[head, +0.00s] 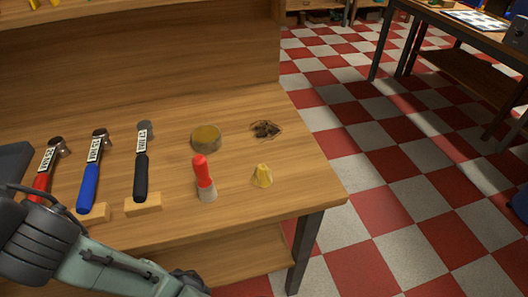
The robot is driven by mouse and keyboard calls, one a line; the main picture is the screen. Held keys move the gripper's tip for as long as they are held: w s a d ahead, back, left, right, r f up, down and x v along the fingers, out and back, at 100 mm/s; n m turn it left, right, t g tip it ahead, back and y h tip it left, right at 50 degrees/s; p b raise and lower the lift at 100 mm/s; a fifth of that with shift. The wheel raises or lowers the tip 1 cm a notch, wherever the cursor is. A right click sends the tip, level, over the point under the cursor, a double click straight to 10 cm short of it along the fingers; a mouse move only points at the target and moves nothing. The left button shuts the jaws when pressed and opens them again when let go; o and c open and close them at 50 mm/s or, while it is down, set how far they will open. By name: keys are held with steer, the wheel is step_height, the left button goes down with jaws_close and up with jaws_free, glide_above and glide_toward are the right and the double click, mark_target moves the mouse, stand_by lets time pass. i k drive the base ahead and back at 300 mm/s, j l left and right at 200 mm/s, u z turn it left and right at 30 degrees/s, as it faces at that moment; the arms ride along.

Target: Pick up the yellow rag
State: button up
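The yellow rag (262,176) looks like a small crumpled yellow peak. It stands near the front right corner of the wooden workbench (250,207), to the right of a red-topped object with a grey base. Part of my arm crosses the lower left of the head view, in front of the bench. A dark part of the arm is cut off by the bottom edge, well to the lower left of the rag. My gripper's fingers do not show. Nothing touches the rag.
The red-topped object (203,178) stands close left of the rag. Behind are a round brownish tin (206,138) and a dark tangled clump (266,129). Red, blue (88,187) and black (141,175) hammers lie at left, near wooden blocks. Checkered floor is open at right.

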mark_target(262, 177)
steer(key=l+u, duration=0.2)
steer(key=l, duration=0.45)
steer(key=k+l+u, duration=0.2)
steer(key=l, duration=0.45)
steer(key=l+u, duration=0.15)
steer(key=l, duration=0.55)
